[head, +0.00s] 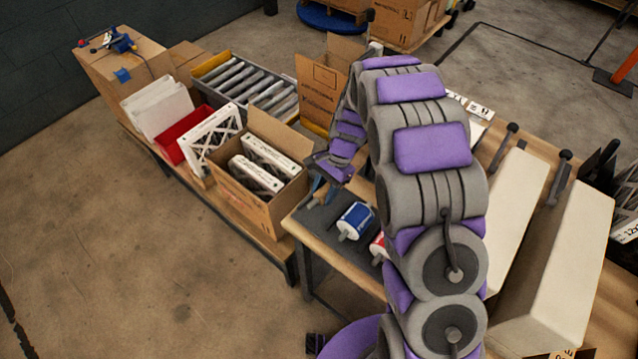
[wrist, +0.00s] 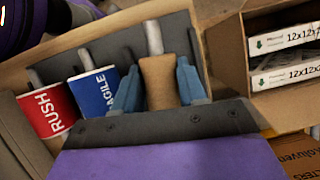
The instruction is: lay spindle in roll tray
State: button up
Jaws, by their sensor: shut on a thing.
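My gripper (wrist: 158,72) has two blue fingers, one on each side of a brown spindle (wrist: 158,85), and is shut on it. A grey rod end sticks out of the spindle at the top of the wrist view; its lower end is hidden by my gripper. Below it lies a dark grey tray surface (wrist: 118,50). A blue roll (wrist: 94,92) and a red roll (wrist: 48,110) with grey rod ends lie there, left of the spindle. In the head view my gripper (head: 325,190) is over the far end of the dark surface (head: 312,222). I cannot tell whether the spindle touches it.
An open cardboard box (head: 283,205) with white-framed filters stands left of the dark surface. Long pale blocks (head: 565,265) stand at the right.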

aim_at(323, 209)
jog(key=shift+d+f, duration=0.25)
jog(key=shift+f, duration=0.75)
jog(key=a+f, duration=0.2)
jog(key=f, duration=0.1)
jog(key=shift+a+f, duration=0.1)
jog(key=shift+f, duration=0.2)
jog(key=shift+d, duration=0.95)
jog(key=o, duration=0.8)
jog(key=shift+c, duration=0.2)
jog(key=o, duration=0.6)
jog(key=shift+a+f, duration=0.15)
jog(key=shift+a, duration=0.65)
jog(key=shift+c, duration=0.2)
jog(key=shift+d, duration=0.55)
jog(key=p+v, duration=0.1)
jog(key=v, duration=1.5)
jog(key=shift+w+d, duration=0.1)
jog(key=shift+r, duration=0.65)
jog(key=shift+d, duration=0.1)
